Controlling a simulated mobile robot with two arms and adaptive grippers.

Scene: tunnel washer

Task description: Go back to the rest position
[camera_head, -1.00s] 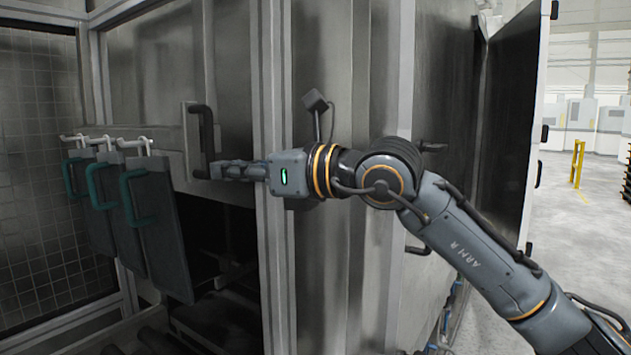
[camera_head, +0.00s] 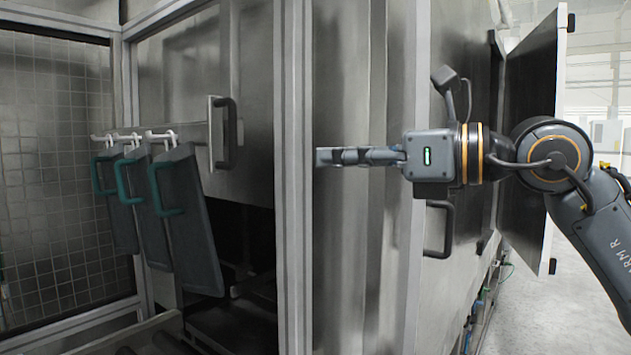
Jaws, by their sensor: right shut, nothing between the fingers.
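My right gripper (camera_head: 330,157) is shut and empty. It points left in front of the grey metal panels of the washer (camera_head: 345,60), and its arm comes in from the right edge. The gripper is to the right of the sliding door's black handle (camera_head: 228,133) and apart from it. A frame post (camera_head: 293,200) stands between the two in the picture. The door (camera_head: 245,90) is raised part way above a dark opening (camera_head: 240,230). My left gripper is not in view.
Several dark panels with teal handles (camera_head: 190,220) hang from white hooks (camera_head: 160,135) at the left. A mesh guard (camera_head: 55,190) stands behind them. Another black handle (camera_head: 440,230) is below my right wrist. An open dark door (camera_head: 530,130) stands behind my right arm, with open floor beyond.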

